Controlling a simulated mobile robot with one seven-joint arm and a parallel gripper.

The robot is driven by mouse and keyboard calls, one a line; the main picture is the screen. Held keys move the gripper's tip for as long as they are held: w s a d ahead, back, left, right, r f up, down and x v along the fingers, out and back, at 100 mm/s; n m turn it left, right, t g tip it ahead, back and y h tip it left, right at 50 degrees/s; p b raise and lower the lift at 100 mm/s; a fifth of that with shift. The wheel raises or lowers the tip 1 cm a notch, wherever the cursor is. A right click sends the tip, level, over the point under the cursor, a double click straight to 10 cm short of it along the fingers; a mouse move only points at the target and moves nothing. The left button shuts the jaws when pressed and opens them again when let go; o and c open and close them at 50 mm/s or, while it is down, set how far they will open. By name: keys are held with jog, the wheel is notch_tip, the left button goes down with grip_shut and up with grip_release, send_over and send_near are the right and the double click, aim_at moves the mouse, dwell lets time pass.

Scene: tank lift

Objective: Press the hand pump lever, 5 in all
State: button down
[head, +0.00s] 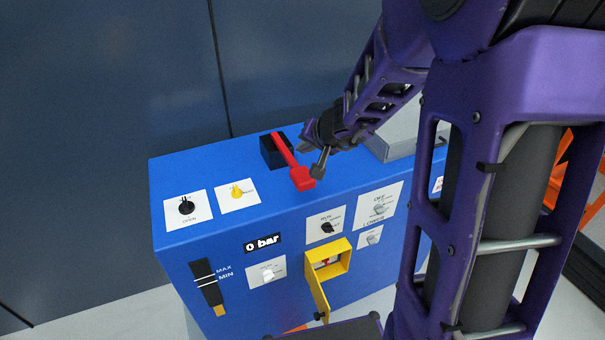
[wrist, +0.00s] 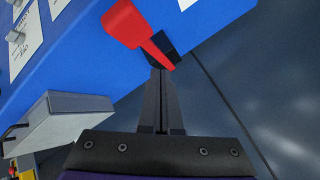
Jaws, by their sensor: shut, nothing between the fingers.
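The hand pump lever (head: 290,160) is a red bar with a wide red grip. It rises from a black block (head: 272,152) on top of the blue cabinet and slants toward the cabinet's front edge. My gripper (head: 318,172) is shut and empty, its tips close beside the lever's grip on the right. In the wrist view the lever (wrist: 130,25) lies just beyond my shut fingertips (wrist: 160,75). I cannot tell whether they touch. The pressure display (head: 262,243) reads 0 bar.
The blue cabinet (head: 200,260) carries black and yellow knobs, labelled switches and a level gauge (head: 207,287). A yellow box (head: 328,258) on its front has its door open. A grey box (head: 395,140) stands on top, right of the lever. A dark wall is behind.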

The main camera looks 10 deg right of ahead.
dwell(0.8)
jog(key=shift+r+b, duration=1.35)
jog(key=shift+r, duration=0.6)
jog(key=shift+f, duration=0.1)
jog(key=b, duration=0.5)
send_over(304, 177)
notch_tip(304, 177, down, 6)
jog(key=shift+f, duration=1.35)
jog(key=shift+f, duration=0.4)
